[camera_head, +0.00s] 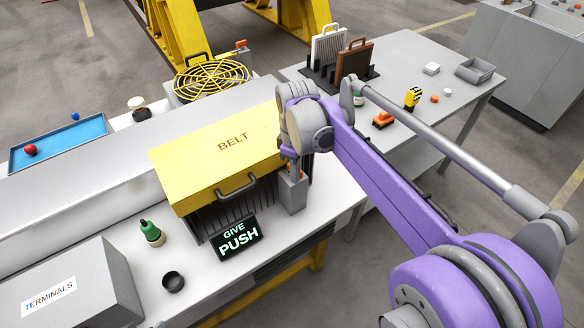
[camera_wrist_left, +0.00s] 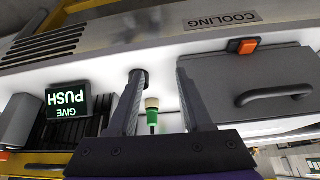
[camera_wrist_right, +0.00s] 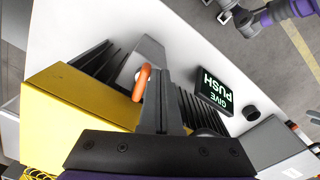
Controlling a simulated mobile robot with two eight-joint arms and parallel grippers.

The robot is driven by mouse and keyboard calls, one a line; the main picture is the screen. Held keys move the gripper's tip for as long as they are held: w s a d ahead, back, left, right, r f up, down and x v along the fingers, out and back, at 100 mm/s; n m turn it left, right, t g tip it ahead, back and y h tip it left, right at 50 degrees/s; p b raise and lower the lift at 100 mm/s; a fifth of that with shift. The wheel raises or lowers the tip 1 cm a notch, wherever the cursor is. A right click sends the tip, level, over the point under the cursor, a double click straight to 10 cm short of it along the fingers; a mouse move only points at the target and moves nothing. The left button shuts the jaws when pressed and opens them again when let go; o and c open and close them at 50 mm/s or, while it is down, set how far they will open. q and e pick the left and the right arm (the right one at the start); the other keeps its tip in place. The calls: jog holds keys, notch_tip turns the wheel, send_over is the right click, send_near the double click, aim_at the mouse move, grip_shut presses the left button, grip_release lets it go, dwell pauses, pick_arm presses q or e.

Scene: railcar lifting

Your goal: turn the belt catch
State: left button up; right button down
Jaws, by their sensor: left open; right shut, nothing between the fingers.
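The belt catch shows as an orange handle (camera_wrist_right: 141,83) beside the yellow belt cover (camera_wrist_right: 75,100) in the right wrist view. In the head view a bit of orange (camera_head: 297,172) shows on top of a grey post (camera_head: 292,194) at the cover's right end, partly hidden by my arm. My right gripper (camera_wrist_right: 163,72) is shut and empty. Its fingers look close beside the orange handle; I cannot tell whether they touch it. The yellow cover marked BELT (camera_head: 215,150) lies closed over dark ribs. My left gripper (camera_wrist_left: 160,73) is open and empty, outside the head view.
A lit sign reading GIVE PUSH (camera_head: 237,239) stands before the cover. A side table (camera_head: 455,75) with small items stands behind my right arm.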

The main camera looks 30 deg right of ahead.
jog(key=shift+s+d, duration=0.15)
jog(key=shift+d, duration=0.55)
dwell(0.4)
